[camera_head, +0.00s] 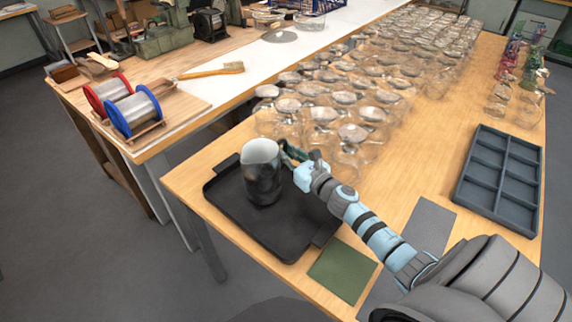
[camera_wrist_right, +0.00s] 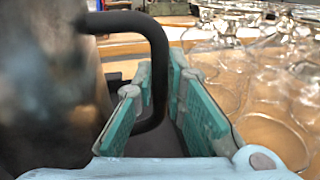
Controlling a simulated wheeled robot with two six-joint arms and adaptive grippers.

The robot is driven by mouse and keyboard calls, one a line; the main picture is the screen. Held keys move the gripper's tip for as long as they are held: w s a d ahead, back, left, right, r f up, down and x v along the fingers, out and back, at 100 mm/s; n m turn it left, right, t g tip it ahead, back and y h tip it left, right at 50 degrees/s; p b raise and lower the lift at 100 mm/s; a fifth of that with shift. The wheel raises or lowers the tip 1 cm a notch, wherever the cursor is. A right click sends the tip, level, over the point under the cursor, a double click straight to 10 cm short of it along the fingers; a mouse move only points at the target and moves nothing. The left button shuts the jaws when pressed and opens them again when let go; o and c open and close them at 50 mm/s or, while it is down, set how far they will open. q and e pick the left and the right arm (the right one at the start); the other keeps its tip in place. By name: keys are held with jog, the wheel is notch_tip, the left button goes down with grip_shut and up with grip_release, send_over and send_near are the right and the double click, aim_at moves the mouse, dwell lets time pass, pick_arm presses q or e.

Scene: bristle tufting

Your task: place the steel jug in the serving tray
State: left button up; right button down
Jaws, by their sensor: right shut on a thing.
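The steel jug (camera_head: 262,178) stands upright at the black serving tray (camera_head: 285,243) in the head view, over its back left part. I cannot tell whether its base touches the tray floor. My right gripper (camera_head: 290,155) is at the jug's right side, at its handle. In the right wrist view the jug's body (camera_wrist_right: 50,95) fills the left, and its dark handle (camera_wrist_right: 158,60) runs down between the teal finger pads of the right gripper (camera_wrist_right: 155,105), which is shut on it. My left gripper is not in view.
Many clear glasses (camera_head: 345,100) stand close behind the tray and my right gripper. A grey compartment tray (camera_head: 500,178) lies at the right. A green mat (camera_head: 343,270) and a grey mat (camera_head: 428,225) lie near the front edge. Wire spools (camera_head: 133,112) sit on the other bench.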

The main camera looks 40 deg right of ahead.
jog(key=shift+f, duration=0.2)
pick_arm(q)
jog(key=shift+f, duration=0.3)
pick_arm(e)
jog(key=shift+f, duration=0.1)
jog(key=c, duration=2.1)
grip_release()
jog(key=shift+f, duration=0.1)
jog(key=o, duration=0.5)
jog(key=shift+c, duration=0.2)
